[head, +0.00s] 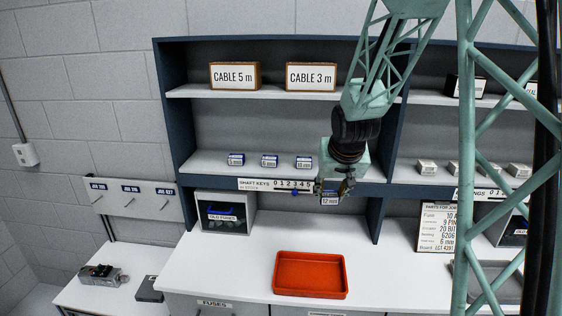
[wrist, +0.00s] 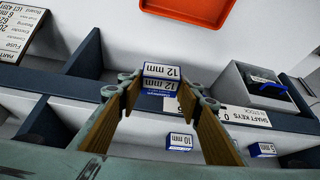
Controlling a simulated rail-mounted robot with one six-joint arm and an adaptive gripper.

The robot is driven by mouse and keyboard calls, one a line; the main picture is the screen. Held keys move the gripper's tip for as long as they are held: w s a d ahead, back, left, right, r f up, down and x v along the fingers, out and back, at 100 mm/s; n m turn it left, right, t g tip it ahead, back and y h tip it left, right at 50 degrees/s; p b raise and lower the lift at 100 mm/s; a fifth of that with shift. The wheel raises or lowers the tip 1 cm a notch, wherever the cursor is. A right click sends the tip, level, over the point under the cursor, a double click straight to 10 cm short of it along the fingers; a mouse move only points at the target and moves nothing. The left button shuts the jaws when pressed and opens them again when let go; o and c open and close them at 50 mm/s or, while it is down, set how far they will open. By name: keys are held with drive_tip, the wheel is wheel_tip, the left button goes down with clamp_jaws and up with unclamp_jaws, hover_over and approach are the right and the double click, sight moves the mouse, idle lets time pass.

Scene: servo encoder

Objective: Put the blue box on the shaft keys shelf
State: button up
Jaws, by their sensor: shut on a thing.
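My gripper (head: 334,188) is shut on a blue and white box (head: 330,199) marked 12 mm, in front of the shelf's front edge. In the wrist view the box (wrist: 161,79) sits between the two fingertips (wrist: 160,84), with its label upside down. The shaft keys shelf (head: 213,172) is the white lower board of the left bay, with a "SHAFT KEYS" strip (head: 262,185) on its edge. Similar blue and white boxes stand in a row on it: one at left (head: 236,159), one in the middle (head: 269,160) and the 10 mm one (head: 303,162) at right.
Two cable boxes (head: 235,76) stand on the board above. An open bin (head: 222,214) is under the shelf and a red tray (head: 311,274) lies on the bench. A dark divider (head: 377,215) stands to the right. Shelf room right of the 10 mm box looks free.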

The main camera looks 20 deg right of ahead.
drive_tip(key=s+d+r+m, duration=0.1)
drive_tip(key=s+d+r, duration=0.1)
drive_tip(key=d+r, duration=0.2)
drive_tip(key=shift+s+r+h+p, duration=0.3)
drive_tip(key=shift+s+r+p, duration=0.05)
drive_tip(key=shift+r, duration=0.5)
drive_tip(key=shift+w+d, duration=0.1)
drive_tip(key=w+d, duration=0.1)
drive_tip(key=w, duration=0.3)
drive_tip(key=w+d+p, duration=0.1)
drive_tip(key=w+d, duration=0.1)
drive_tip(key=w, duration=0.2)
drive_tip(key=w+d+p, duration=0.1)
drive_tip(key=w, duration=0.4)
drive_tip(key=shift+d, duration=0.25)
drive_tip(key=shift+w, duration=0.1)
drive_tip(key=shift+w+d+p, duration=0.2)
drive_tip(key=shift+w+d, duration=0.1)
drive_tip(key=shift+w, duration=0.6)
drive_tip(key=shift+w+d+p, duration=0.15)
drive_tip(key=shift+w+d, duration=0.15)
drive_tip(key=shift+w, duration=0.55)
drive_tip(key=shift+f, duration=0.75)
drive_tip(key=shift+f, duration=0.2)
